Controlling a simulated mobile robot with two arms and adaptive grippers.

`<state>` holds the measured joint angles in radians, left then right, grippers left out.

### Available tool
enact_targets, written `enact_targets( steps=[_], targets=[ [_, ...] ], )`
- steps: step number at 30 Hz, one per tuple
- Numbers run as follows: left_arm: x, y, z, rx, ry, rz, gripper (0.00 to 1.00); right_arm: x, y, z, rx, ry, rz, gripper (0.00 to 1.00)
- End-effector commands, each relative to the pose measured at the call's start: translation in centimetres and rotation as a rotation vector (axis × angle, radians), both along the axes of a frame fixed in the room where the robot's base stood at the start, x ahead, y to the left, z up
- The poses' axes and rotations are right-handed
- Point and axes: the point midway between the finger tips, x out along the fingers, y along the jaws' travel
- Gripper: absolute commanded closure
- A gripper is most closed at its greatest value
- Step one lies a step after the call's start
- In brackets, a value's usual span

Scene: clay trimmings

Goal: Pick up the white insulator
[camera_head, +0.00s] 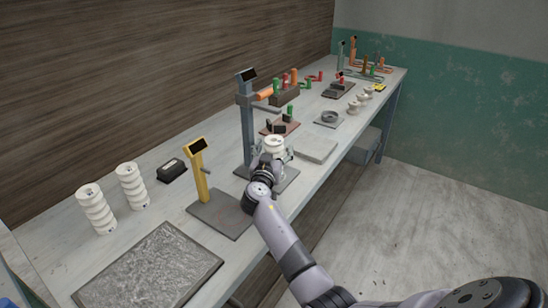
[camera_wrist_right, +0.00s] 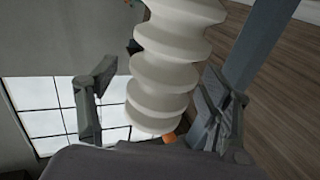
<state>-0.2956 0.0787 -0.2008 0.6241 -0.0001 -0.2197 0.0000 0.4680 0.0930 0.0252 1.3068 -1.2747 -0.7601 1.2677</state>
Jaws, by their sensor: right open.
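A white ribbed insulator (camera_head: 274,142) shows its top at my right gripper (camera_head: 271,153), in front of a blue-grey post stand. Most of its lower part is hidden by the gripper and wrist. In the right wrist view the insulator (camera_wrist_right: 165,62) stands large between the two fingers of my right gripper (camera_wrist_right: 160,75). The fingers are apart, with a visible gap on the left side; the right finger is close to the insulator, and I cannot tell if it touches. Two more white insulators (camera_head: 97,209) (camera_head: 131,187) stand upright at the bench's left. My left gripper is not in view.
The blue-grey post stand (camera_head: 247,125) rises right behind the gripper. A yellow post stand (camera_head: 200,172) and black meter (camera_head: 172,170) are to its left. A grey textured tray (camera_head: 150,272) lies at front left. A pale flat slab (camera_head: 316,149) lies right of the gripper.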

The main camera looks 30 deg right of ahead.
Motion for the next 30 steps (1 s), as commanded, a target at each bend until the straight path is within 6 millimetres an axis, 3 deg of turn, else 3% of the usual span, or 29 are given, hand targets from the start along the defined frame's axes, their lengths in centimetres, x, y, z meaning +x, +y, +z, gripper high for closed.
enact_targets(
  steps=[6,30],
  targets=[
    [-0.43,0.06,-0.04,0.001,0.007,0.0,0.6,0.05,-0.01,0.0,0.0,0.0,0.001,0.28],
    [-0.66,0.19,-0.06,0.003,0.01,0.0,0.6,0.03,0.03,-0.02,0.0,0.0,0.001,0.81]
  ],
)
